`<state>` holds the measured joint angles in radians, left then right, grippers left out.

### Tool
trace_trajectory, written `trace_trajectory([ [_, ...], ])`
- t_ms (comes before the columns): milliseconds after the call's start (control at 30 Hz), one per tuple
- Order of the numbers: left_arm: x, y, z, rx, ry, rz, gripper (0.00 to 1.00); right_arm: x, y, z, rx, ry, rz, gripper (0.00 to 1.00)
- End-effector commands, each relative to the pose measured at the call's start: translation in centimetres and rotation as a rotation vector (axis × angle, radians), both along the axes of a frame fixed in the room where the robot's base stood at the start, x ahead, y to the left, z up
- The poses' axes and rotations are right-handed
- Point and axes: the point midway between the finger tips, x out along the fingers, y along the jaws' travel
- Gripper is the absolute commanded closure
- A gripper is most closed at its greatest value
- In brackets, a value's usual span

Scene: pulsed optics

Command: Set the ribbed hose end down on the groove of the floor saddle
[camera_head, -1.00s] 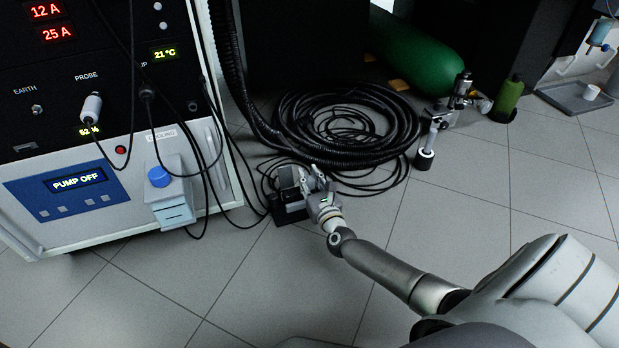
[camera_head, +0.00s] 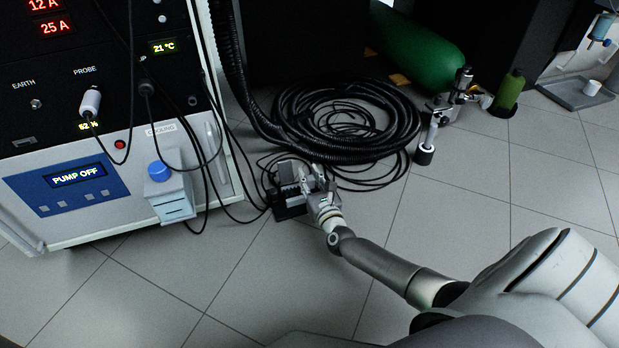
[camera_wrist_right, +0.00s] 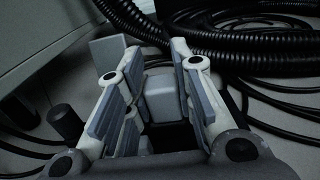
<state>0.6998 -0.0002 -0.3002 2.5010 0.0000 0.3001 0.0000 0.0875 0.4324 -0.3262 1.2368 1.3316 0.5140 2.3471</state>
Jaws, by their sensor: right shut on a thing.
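The floor saddle (camera_head: 291,210) is a small dark base with grey upright blocks, on the tiles in front of the hose coil. My right gripper (camera_head: 312,178) is low at its right side, fingers pointing away from me. In the right wrist view my right gripper (camera_wrist_right: 150,75) is closed around a pale grey block-like piece, which I take as the hose end (camera_wrist_right: 163,97). My fingers partly hide the hose end and the groove, so I cannot tell if they touch. The ribbed hose (camera_wrist_right: 235,38) runs behind the fingers. My left gripper is out of view.
A large coil of black hose (camera_head: 400,135) and loose thin cables lie just behind the saddle. The pump cabinet (camera_head: 75,190) with its blue-capped bottle (camera_head: 170,195) stands at left. A green cylinder (camera_head: 425,50) lies at the back. Floor tiles in front are clear.

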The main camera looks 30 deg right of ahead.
Motion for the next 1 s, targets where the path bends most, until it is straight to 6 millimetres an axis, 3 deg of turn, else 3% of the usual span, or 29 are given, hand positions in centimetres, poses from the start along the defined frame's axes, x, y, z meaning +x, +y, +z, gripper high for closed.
trace_trajectory([
  [400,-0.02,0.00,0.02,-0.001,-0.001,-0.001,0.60,0.04,0.04,-0.57,0.000,0.000,0.000,1.00],
  [433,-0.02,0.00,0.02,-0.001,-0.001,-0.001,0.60,0.04,0.03,-0.59,0.001,0.000,0.000,0.76],
  [600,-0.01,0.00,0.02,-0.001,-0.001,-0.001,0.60,0.03,0.02,-0.57,0.001,0.000,0.000,0.54],
  [1000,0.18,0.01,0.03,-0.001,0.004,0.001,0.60,-0.34,0.11,-0.70,0.000,0.002,0.001,0.52],
])
